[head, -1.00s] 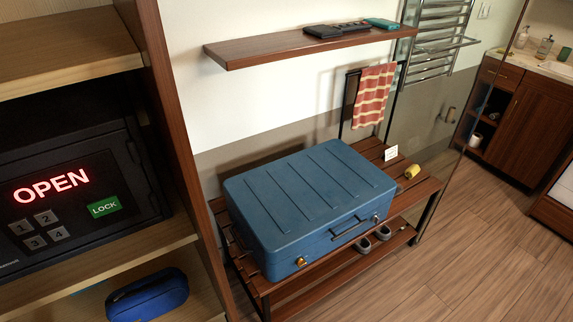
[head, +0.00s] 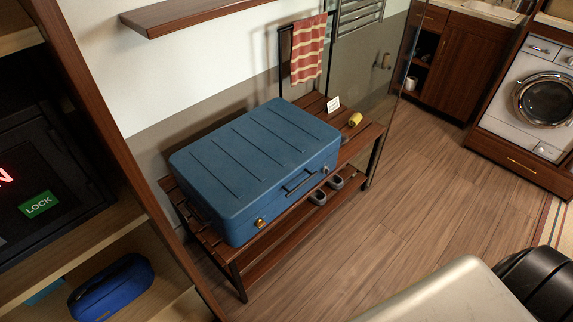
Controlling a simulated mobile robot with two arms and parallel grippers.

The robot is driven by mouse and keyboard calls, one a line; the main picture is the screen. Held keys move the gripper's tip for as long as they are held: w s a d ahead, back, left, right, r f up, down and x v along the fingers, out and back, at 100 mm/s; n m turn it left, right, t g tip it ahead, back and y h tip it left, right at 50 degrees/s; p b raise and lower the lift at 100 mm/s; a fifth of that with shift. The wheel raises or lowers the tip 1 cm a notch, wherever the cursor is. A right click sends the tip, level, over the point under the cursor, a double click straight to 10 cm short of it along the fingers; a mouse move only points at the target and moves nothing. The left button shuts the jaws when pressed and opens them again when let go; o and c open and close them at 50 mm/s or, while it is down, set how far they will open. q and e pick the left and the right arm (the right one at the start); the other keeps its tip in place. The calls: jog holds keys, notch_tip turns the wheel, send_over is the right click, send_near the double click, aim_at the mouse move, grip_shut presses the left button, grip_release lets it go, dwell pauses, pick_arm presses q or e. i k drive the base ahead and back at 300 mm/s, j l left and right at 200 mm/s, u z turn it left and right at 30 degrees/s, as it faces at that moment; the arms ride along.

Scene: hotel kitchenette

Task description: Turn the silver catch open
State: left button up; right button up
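A blue suitcase (head: 255,160) lies flat and closed on a slatted wooden bench (head: 180,188). The small silver catch (head: 326,169) is on its front side near the right corner. Its exact turn position is too small to tell. A gold catch (head: 261,222) is on the same side near the left corner, and a dark handle (head: 300,184) lies between the two. Neither of my grippers shows in the head view.
A cabinet with a safe (head: 45,190) and a blue pouch (head: 112,287) stands at left. A shelf (head: 190,15) hangs above the bench. A yellow roll (head: 355,119), a white card (head: 333,104) and a striped towel (head: 308,50) are behind the suitcase; shoes (head: 336,182) sit below. Floor in front is clear.

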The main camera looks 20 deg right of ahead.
aim_at(325, 170)
jog(key=i+l, duration=0.1)
jog(key=l, duration=0.4)
jog(key=i+l, duration=0.1)
jog(key=l, duration=0.35)
jog(key=i+l+u, duration=0.1)
jog(key=l, duration=0.4)
jog(key=i+l, duration=0.1)
jog(key=l, duration=0.4)
